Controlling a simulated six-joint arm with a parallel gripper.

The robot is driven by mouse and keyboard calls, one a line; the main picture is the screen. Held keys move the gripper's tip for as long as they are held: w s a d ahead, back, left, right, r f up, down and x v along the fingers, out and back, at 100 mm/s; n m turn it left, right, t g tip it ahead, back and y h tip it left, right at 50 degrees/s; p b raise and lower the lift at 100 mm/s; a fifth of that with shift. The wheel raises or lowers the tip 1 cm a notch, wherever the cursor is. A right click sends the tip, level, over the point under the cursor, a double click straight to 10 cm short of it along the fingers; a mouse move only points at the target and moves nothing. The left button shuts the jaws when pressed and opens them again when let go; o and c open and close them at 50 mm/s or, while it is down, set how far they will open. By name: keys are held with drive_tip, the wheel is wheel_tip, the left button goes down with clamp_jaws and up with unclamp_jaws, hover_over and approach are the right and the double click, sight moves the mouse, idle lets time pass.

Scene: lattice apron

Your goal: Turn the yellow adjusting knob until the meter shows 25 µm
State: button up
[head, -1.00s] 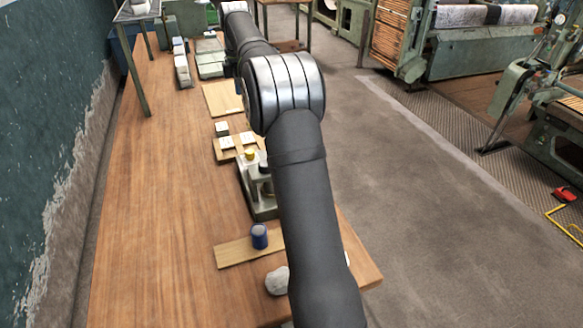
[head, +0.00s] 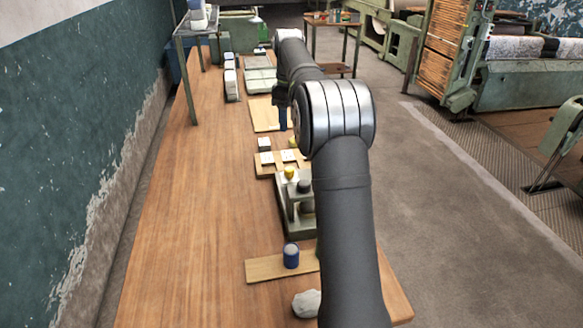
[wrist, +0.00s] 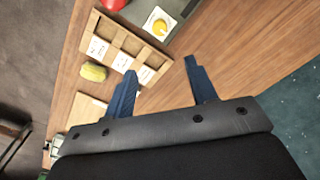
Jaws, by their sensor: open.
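The yellow knob (head: 290,172) sits on top of a grey-green instrument (head: 291,224) beside my arm in the head view. In the wrist view the yellow knob (wrist: 160,27) shows from above at the top, on a pale plate. My gripper (wrist: 160,66) is open and empty, its two blue fingers spread apart. The knob lies beyond the fingertips and apart from them. One blue finger (head: 283,118) hangs beside the arm in the head view, farther along the table than the knob. My arm partly covers the instrument. No meter reading can be made out.
A wooden tray with white cards (wrist: 122,40) lies next to the instrument. A yellow object (wrist: 94,71) and a red object (wrist: 113,4) are near. A blue cylinder (head: 291,256) stands on a board, with a pale stone (head: 307,303) nearby.

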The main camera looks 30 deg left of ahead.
drive_tip(key=m, duration=0.1)
approach(289, 169)
wheel_tip(289, 169, down, 9)
drive_tip(key=shift+w+r, duration=0.1)
idle(0.4)
drive_tip(key=c, duration=1)
